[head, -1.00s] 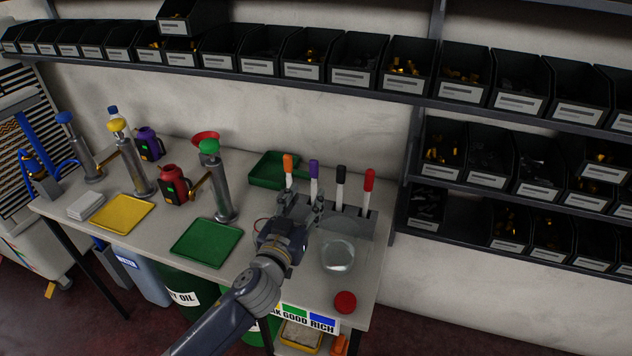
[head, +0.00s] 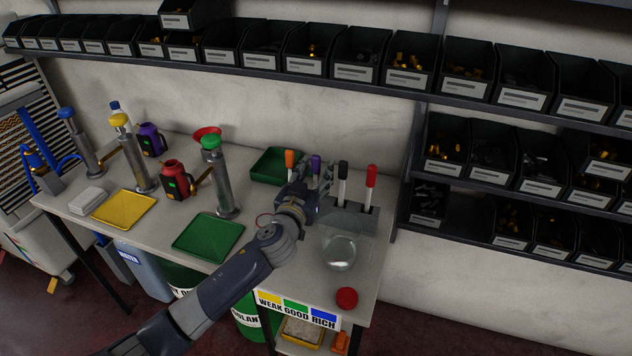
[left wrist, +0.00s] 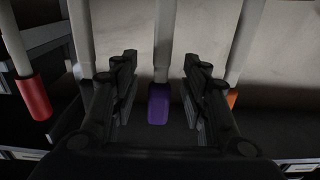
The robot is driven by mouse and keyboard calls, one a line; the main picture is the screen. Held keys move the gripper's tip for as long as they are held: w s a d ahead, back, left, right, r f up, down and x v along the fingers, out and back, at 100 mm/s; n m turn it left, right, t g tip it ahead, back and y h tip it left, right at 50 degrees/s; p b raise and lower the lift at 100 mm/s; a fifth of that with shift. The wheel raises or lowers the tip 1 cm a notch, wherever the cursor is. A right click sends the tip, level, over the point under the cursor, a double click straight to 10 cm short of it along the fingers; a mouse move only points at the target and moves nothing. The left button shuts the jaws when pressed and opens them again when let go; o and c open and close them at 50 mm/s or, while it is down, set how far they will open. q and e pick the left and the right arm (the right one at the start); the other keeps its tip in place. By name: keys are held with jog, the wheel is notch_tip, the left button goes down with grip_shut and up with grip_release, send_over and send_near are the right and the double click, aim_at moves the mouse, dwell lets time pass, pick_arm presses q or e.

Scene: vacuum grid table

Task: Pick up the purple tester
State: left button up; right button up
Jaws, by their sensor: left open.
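The purple tester (head: 316,161) stands upright in a grey rack at the right end of the table. Its lower part is hidden behind my left gripper (head: 311,180) in the head view. In the left wrist view the tester's purple end (left wrist: 159,104) and pale shaft lie between the two spread fingers of my left gripper (left wrist: 160,62). The fingers are open, with a visible gap on each side of the tester. My right gripper is not in view.
An orange tester (head: 290,159) stands just left of the purple one, with black (head: 342,170) and red (head: 371,176) testers to the right. A glass beaker (head: 339,252) and red cap (head: 346,298) are in front. A green bin (head: 262,178) lies behind.

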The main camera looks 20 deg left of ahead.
pick_arm(q)
jog(key=c, duration=0.9)
jog(key=shift+r, duration=0.15)
